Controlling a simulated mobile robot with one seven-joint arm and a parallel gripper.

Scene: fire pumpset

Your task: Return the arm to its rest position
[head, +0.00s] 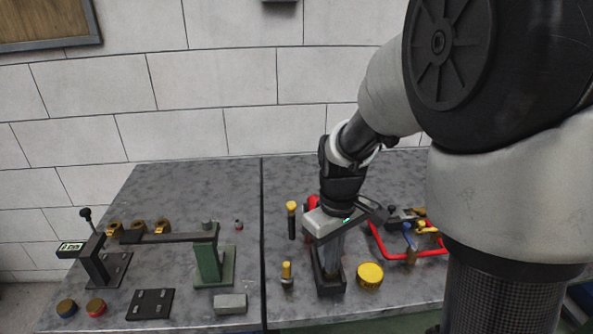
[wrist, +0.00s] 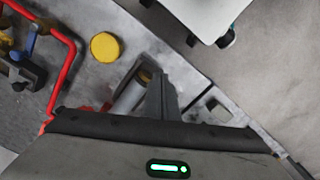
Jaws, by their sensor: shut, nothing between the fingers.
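My gripper (head: 331,262) points down over the middle front of the grey bench in the head view, below the bent dark wrist of my arm (head: 345,165). Its fingers are shut with nothing between them. A dark stand base (head: 330,287) sits directly under or behind the fingers; I cannot tell whether they touch. In the wrist view, the gripper's dark body with a green light (wrist: 168,168) fills the bottom edge. A dark upright part and a grey cylinder (wrist: 128,98) show just beyond it.
A yellow disc (head: 370,274) and a red frame (head: 412,256) with tools lie right of the gripper. A yellow-topped piece (head: 287,275) stands close on its left. A green stand (head: 212,264), grey block (head: 230,303) and black plate (head: 150,304) occupy the left bench half.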

